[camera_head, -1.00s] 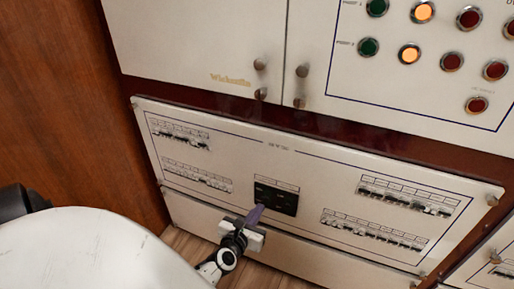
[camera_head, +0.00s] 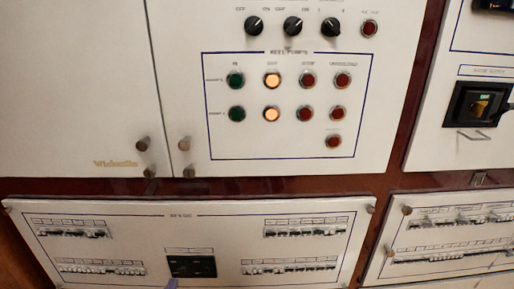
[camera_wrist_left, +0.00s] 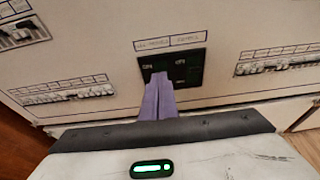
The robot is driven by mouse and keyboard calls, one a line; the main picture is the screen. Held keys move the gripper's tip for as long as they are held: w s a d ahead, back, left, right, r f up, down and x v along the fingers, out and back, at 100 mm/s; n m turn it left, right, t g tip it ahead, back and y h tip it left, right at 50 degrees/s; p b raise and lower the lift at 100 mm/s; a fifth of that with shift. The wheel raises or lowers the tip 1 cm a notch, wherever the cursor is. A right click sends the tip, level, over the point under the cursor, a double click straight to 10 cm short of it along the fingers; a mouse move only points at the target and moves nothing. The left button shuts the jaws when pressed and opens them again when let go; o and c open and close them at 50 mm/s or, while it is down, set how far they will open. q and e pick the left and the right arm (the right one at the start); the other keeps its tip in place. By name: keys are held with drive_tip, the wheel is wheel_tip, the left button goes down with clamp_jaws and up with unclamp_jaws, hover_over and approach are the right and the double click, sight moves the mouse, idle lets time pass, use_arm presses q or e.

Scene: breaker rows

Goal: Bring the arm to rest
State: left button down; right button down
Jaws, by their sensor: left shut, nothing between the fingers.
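My left gripper (camera_wrist_left: 158,97) shows in the left wrist view as two purple fingers pressed together with nothing between them. Its tips are in front of the dark square module (camera_wrist_left: 172,69) on the lower breaker panel (camera_wrist_left: 85,52); I cannot tell whether they touch it. In the head view only the tip of the left gripper (camera_head: 172,284) shows at the bottom edge, just below the dark module (camera_head: 191,266). The rest of the left arm is out of that view. My right gripper is in neither view.
Breaker rows (camera_head: 290,265) flank the dark module. Above are cabinet doors with knobs (camera_head: 143,144) and a pump panel (camera_head: 240,140) with green, red and lit orange buttons. A black rotary switch (camera_head: 480,104) and more breakers (camera_head: 455,218) are at the right.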

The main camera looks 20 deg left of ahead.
use_arm(q)
drive_tip(key=s+d+f+n+g+h, duration=0.1)
drive_tip(key=s+d+n+g+h, duration=0.1)
drive_tip(key=s+d+n, duration=0.6)
drive_tip(key=s+d+f+n+g+h, duration=0.1)
drive_tip(key=s+d+n+g+h, duration=0.2)
drive_tip(key=s+d+n, duration=0.6)
drive_tip(key=d+n+h, duration=0.2)
drive_tip(key=d+n, duration=0.3)
drive_tip(key=n, duration=0.8)
drive_tip(key=shift+s+d+f, duration=0.15)
drive_tip(key=shift+s+f, duration=0.05)
drive_tip(key=shift+f, duration=0.05)
